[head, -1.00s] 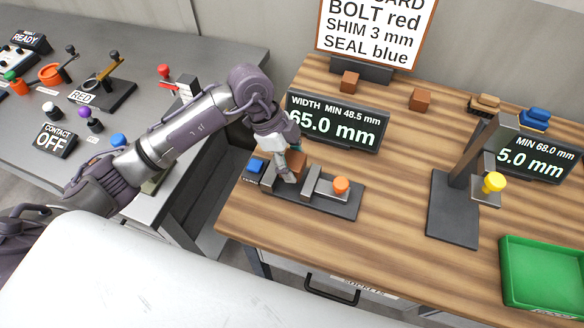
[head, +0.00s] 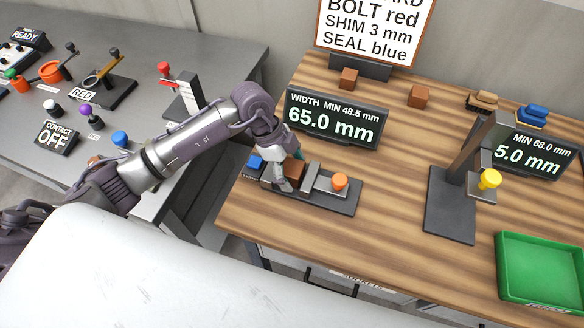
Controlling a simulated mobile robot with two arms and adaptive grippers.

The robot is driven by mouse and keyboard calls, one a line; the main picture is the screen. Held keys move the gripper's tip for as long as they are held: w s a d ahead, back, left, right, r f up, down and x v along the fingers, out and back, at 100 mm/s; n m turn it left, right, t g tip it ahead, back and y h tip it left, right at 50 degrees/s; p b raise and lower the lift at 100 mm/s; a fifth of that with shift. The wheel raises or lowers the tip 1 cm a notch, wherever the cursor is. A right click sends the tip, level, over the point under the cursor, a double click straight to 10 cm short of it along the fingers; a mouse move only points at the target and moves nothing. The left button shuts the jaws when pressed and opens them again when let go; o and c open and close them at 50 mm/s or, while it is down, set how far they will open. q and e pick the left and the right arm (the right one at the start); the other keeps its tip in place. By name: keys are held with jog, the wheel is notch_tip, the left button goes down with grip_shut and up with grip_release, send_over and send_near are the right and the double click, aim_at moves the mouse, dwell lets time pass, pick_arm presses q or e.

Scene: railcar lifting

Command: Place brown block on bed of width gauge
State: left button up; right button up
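The width gauge (head: 330,198) is a dark base with grey jaws and an orange knob (head: 340,181), at the front left of the wooden table. A brown block (head: 294,171) is at the bed between the gauge's jaws. My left gripper (head: 290,167) reaches down over it with a finger on the near side and a teal-tipped part behind, and appears shut on the block. The fingers partly hide the block, so I cannot tell whether it touches the bed. My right gripper is out of view.
The width display (head: 335,120) reads 65.0 mm behind the gauge. Two more brown blocks (head: 348,78) (head: 419,96) stand at the back. A second gauge with a yellow knob (head: 489,179) and a green tray (head: 541,272) are to the right. Bare tabletop lies between the gauges.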

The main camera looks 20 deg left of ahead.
pick_arm(q)
jog(key=shift+r, duration=0.25)
jog(key=shift+w+a+r, duration=0.1)
jog(key=shift+a+r, duration=0.05)
jog(key=shift+r, duration=0.15)
jog(key=b+v, duration=0.2)
jog(key=v, duration=0.9)
